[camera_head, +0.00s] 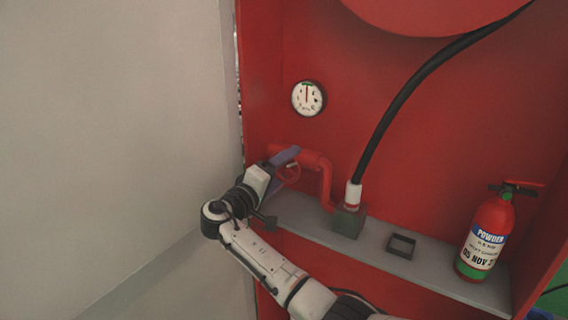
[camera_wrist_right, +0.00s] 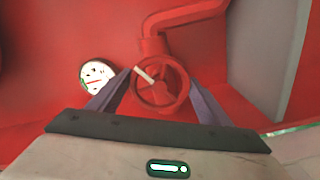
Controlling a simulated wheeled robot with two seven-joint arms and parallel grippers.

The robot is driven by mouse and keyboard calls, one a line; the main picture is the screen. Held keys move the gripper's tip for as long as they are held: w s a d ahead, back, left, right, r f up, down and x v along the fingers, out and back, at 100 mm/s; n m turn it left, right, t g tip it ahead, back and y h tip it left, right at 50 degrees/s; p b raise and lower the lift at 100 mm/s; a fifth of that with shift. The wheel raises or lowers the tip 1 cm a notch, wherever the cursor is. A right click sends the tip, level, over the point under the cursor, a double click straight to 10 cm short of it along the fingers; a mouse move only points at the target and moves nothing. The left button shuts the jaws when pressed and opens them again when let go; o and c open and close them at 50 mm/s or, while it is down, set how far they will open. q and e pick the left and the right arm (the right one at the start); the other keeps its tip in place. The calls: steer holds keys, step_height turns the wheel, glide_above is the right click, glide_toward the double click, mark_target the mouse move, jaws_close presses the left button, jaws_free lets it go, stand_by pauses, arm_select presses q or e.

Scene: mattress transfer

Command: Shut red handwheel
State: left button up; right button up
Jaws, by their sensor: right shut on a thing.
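The red handwheel (camera_head: 290,174) is on a red pipe at the back of a red cabinet, left of the hose. In the right wrist view the handwheel (camera_wrist_right: 161,86) is a round spoked wheel with a whitish mark at its upper left. My right gripper (camera_head: 280,167) reaches it from the lower left. In the wrist view the two bluish fingers of my right gripper (camera_wrist_right: 159,92) lie on either side of the wheel, shut on its rim. The fingers and wrist hide part of the wheel in the head view. My left gripper is not in view.
A pressure gauge (camera_head: 308,98) is above the pipe. A black hose (camera_head: 400,95) runs down to a dark green block (camera_head: 348,221) on the grey shelf (camera_head: 428,268). A small black frame (camera_head: 400,245) and a fire extinguisher (camera_head: 487,235) stand to the right. A pale wall panel (camera_head: 110,120) is left.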

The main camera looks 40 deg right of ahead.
steer(key=n, duration=0.1)
steer(key=n+p, duration=0.2)
steer(key=shift+r+n, duration=0.25)
steer(key=shift+n, duration=0.15)
steer(key=n+p, duration=0.2)
steer(key=n, duration=0.1)
steer(key=shift+n, duration=0.3)
steer(key=shift+f+n+p, duration=0.1)
steer(key=shift+n+p, duration=0.3)
steer(key=shift+n, duration=1.4)
steer(key=o, duration=1)
